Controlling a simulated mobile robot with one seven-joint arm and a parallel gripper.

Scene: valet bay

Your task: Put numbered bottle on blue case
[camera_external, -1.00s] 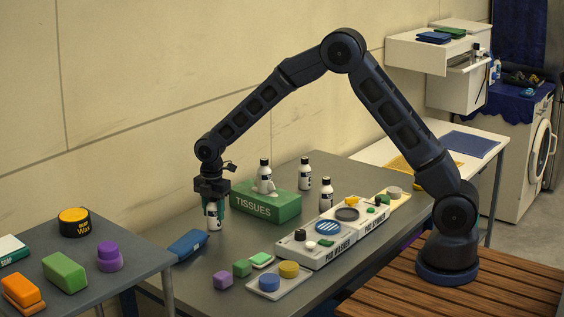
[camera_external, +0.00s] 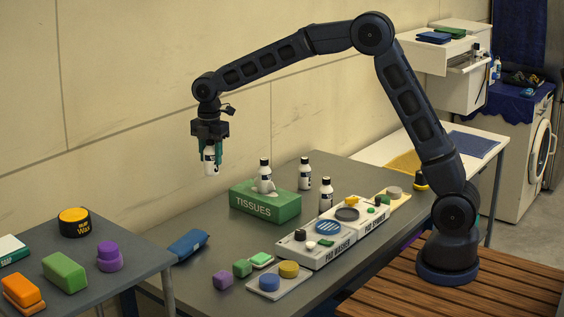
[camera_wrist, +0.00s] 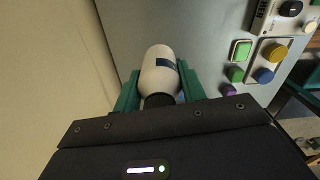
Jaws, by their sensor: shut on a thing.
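My gripper (camera_external: 210,157) is shut on a white bottle (camera_external: 210,164) with a black cap and a dark label, held upright in the air above the grey table. The bottle (camera_wrist: 160,72) also shows between the green fingers in the wrist view. A number on it is too small to read. The blue case (camera_external: 188,245) lies on the table's left edge, below and a little left of the held bottle. Similar bottles stand by the tissue box: one (camera_external: 264,176) at the box, one (camera_external: 305,174) behind it, one (camera_external: 326,195) to its right.
A green tissue box (camera_external: 265,204) stands mid-table. A pad washer (camera_external: 315,250), a tray with round pads (camera_external: 279,280) and green and purple blocks (camera_external: 222,280) lie toward the front.

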